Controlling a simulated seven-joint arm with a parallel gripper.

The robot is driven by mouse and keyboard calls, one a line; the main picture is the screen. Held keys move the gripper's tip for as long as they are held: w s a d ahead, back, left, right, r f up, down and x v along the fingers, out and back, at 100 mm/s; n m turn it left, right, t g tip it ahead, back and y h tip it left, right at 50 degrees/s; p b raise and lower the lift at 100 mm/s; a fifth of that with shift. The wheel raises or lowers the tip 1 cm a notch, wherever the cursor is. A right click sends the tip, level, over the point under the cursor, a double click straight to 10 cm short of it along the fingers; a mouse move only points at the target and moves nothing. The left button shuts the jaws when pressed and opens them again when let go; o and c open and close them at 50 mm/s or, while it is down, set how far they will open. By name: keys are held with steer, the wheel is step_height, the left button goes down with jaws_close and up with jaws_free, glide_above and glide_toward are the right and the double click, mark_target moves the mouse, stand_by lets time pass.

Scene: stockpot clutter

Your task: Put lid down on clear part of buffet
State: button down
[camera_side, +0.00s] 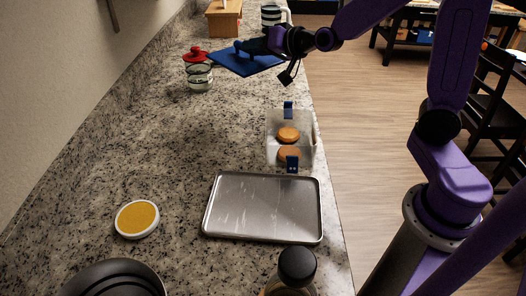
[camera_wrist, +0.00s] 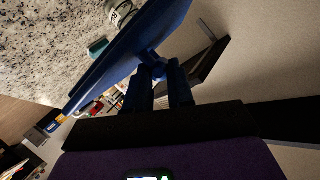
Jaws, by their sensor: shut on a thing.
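The lid (camera_side: 240,64) is a flat blue panel with a knob on top. My gripper (camera_side: 262,44) is shut on the knob and holds the lid over the far part of the buffet (camera_side: 150,140), a speckled granite counter. In the side view the lid is slightly tilted; whether it touches the counter cannot be told. In the wrist view the lid (camera_wrist: 125,58) spans the upper middle, with its knob between the fingers (camera_wrist: 172,85). A clear container (camera_side: 271,150) with blue clips and round orange-brown items inside stands open near the counter's right edge.
A glass jar (camera_side: 199,80) and a red item (camera_side: 195,56) are close left of the lid. A wooden box (camera_side: 224,22) and striped mug (camera_side: 270,15) stand behind. A metal tray (camera_side: 263,207), yellow-filled dish (camera_side: 137,219), bottle (camera_side: 296,268) and black pan (camera_side: 115,280) are nearer. The counter's middle-left is bare.

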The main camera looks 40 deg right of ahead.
steer(key=shift+w+d+r+n+y, duration=0.3)
steer(key=shift+w+r+n+y, duration=0.25)
steer(key=shift+y, duration=0.25)
steer(key=shift+w+d+n+y, duration=0.1)
steer(key=shift+d+n+y, duration=0.2)
steer(key=shift+n+y, duration=0.3)
steer(key=shift+d+f+n+g+y, duration=0.6)
steer(key=shift+n+g+y, duration=0.1)
steer(key=shift+n+y, duration=0.1)
steer(key=s+d+f+n+g+y, duration=0.4)
steer(key=s+f+n+g+y, duration=0.15)
steer(key=s+f, duration=0.2)
steer(key=shift+t, duration=0.25)
steer(key=w+f, duration=0.2)
steer(key=w, duration=0.2)
steer(key=w+f, duration=0.3)
steer(key=w, duration=0.1)
steer(key=w+d+f, duration=0.1)
steer(key=w+f, duration=0.2)
steer(key=w, duration=0.1)
steer(key=shift+w+f, duration=0.2)
steer(key=shift+f, duration=0.15)
steer(key=shift+w+d+f, duration=0.1)
steer(key=shift+w+f, duration=0.05)
steer(key=shift+f, duration=1.55)
steer(key=shift+f, duration=0.1)
